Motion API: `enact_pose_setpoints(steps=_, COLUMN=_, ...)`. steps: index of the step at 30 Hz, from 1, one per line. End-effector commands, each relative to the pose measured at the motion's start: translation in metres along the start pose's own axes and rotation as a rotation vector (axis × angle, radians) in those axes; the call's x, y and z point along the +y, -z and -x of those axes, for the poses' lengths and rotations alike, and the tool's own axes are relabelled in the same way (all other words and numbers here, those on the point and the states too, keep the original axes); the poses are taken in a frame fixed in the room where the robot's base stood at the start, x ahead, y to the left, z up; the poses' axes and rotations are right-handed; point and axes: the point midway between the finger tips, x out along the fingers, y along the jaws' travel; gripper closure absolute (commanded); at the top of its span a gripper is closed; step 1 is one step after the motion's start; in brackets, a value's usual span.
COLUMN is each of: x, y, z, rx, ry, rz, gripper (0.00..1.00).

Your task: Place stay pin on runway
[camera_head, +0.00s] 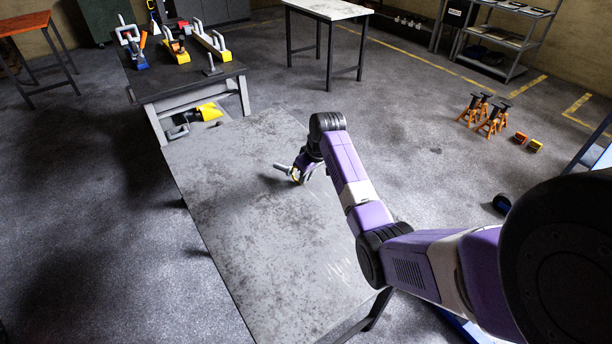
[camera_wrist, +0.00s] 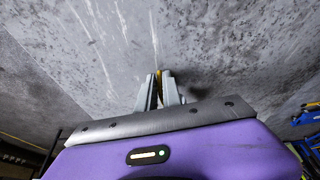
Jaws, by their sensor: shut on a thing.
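My gripper (camera_head: 299,172) is over the far part of a long grey flat surface (camera_head: 225,215), which I take to be the runway. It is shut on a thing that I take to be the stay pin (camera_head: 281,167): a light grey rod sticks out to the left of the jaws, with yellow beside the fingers. A dark shadow lies below it, and I cannot tell how far it is above the surface. In the wrist view the two grey fingers (camera_wrist: 160,92) are close together, with a little yellow (camera_wrist: 159,74) at their tips. Most of the pin is hidden there.
A dark bench (camera_head: 180,82) behind holds blue- and yellow-based parts and a small grey upright piece (camera_head: 211,66). A yellow item (camera_head: 205,113) sits low at its front. Orange jack stands (camera_head: 485,113) are on the floor at right. The grey surface's near part is clear.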

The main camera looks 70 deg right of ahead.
Motion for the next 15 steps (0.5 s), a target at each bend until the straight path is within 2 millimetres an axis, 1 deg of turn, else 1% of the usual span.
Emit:
enact_pose_setpoints(steps=8, x=0.0002, y=-0.0003, z=-0.0019, rx=0.001, ry=0.0, rz=0.0, gripper=1.0)
enact_pose_setpoints(steps=9, x=0.0002, y=-0.0007, z=-0.0022, rx=0.0, ry=0.0, rz=0.0, gripper=0.86)
enact_pose_setpoints(steps=12, x=0.0002, y=-0.0007, z=-0.0019, rx=0.0, ry=0.0, rz=0.0, gripper=0.69)
enact_pose_setpoints(steps=15, x=0.0001, y=-0.0007, z=-0.0019, rx=-0.001, ry=0.0, rz=0.0, gripper=0.69)
